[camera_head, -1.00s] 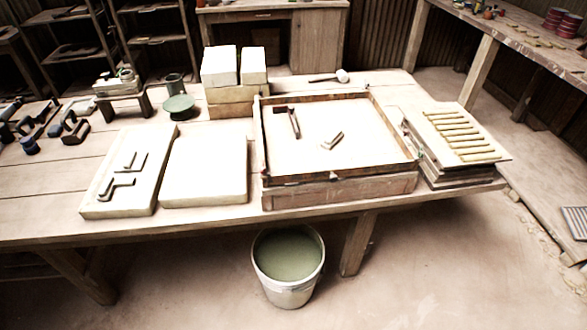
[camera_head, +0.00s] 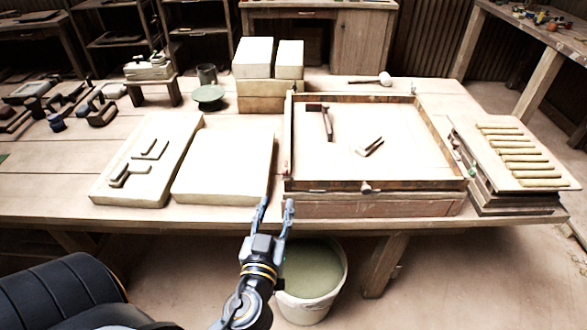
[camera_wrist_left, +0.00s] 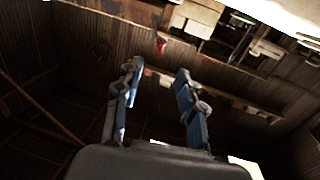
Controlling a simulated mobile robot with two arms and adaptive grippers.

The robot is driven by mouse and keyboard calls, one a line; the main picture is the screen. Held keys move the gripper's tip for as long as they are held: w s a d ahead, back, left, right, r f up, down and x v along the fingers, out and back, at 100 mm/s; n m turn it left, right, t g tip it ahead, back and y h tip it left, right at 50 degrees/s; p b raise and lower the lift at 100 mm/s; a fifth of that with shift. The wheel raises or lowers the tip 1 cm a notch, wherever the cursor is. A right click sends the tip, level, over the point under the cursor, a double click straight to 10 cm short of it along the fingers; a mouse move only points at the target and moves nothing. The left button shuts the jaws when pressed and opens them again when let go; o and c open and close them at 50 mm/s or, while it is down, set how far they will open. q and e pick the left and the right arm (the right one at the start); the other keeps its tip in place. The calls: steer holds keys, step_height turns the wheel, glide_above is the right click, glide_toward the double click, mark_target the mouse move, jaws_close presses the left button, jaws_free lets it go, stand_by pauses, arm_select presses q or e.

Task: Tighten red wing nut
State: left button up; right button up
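My left gripper (camera_head: 277,205) is in front of the table's front edge, fingers pointing toward the table, open with nothing between them. Its two fingers also show apart in the left wrist view (camera_wrist_left: 157,72). A shallow wooden frame (camera_head: 376,186) stands on the table ahead and to the right of the gripper. A small brownish knob (camera_head: 366,188) sits on its front side; its colour is unclear. A small red thing (camera_wrist_left: 161,45) shows beyond the fingertips in the left wrist view; I cannot tell whether it is the wing nut. My right gripper is not in view.
Two pale slabs (camera_head: 225,170) lie left of the frame. A board with several yellow rods (camera_head: 515,155) lies to its right. A hammer-like tool (camera_head: 327,122) and a small block (camera_head: 370,146) lie inside the frame. A bucket of greenish liquid (camera_head: 312,272) stands below the gripper.

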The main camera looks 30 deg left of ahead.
mark_target(284, 177)
arm_select(q)
steer(key=p+x, duration=0.4)
steer(key=x, duration=0.7)
steer(key=shift+w+r, duration=0.1)
steer(key=shift+w, duration=0.05)
steer(key=shift+w+a, duration=0.25)
steer(key=shift+w, duration=0.25)
jaws_close()
